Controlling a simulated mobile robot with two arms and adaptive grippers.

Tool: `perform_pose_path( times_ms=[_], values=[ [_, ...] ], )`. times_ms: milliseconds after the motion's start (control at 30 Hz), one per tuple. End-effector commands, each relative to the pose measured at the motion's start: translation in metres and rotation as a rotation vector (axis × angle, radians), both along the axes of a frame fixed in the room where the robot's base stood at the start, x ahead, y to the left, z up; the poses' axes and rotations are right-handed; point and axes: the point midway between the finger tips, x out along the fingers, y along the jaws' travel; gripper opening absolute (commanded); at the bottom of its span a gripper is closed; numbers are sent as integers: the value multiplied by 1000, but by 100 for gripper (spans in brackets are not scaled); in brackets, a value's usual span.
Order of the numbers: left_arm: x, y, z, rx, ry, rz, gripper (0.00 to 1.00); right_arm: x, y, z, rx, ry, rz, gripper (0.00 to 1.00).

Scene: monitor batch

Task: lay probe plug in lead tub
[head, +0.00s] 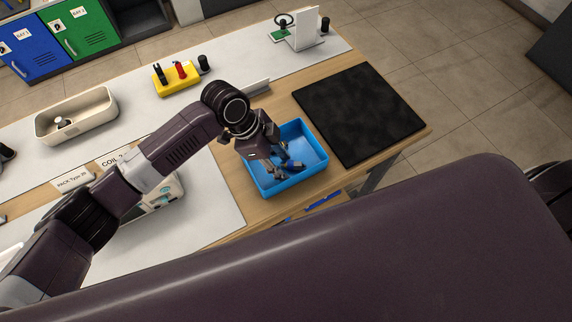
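A blue tub (318,172) sits near the front edge of the wooden table; I take it as the lead tub. My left gripper (281,168) points down over it, its fingers within the tub's outline. A small dark-blue piece (293,166), possibly the probe plug, shows right at the fingertips inside the tub. I cannot tell whether the fingers hold it or it lies apart from them. The wrist hides part of the tub's back left. My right gripper is out of view.
A black mat (358,112) lies right of the tub. A cream tray (92,108) with a small grey and black piece stands at left. A yellow holder (176,79) and a white upright panel (303,30) stand farther back. A device (165,198) sits under my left forearm.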

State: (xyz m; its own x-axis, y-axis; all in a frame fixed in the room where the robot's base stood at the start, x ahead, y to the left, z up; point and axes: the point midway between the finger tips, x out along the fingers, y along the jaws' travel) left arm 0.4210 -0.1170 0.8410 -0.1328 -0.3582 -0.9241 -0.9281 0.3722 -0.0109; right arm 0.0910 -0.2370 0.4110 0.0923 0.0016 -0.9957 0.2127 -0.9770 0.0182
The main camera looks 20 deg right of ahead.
Motion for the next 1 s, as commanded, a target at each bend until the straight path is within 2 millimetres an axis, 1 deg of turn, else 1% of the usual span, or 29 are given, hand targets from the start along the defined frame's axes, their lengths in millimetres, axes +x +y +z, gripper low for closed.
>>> perform_pose_path(
  times_ms=[167,267,367,600,700,833,1000],
  values=[
    [0,0,1,0,0,0,36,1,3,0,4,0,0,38],
    [2,3,9,0,-1,-1,36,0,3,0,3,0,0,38],
    [5,9,24,0,-3,1,36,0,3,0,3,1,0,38],
    [12,28,72,-1,-4,1,36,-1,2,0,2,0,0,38],
    [13,34,88,0,-3,-1,36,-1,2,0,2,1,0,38],
    [15,40,103,0,0,1,36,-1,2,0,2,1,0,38],
    [16,43,111,0,0,0,36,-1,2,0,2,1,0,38]
  ],
)
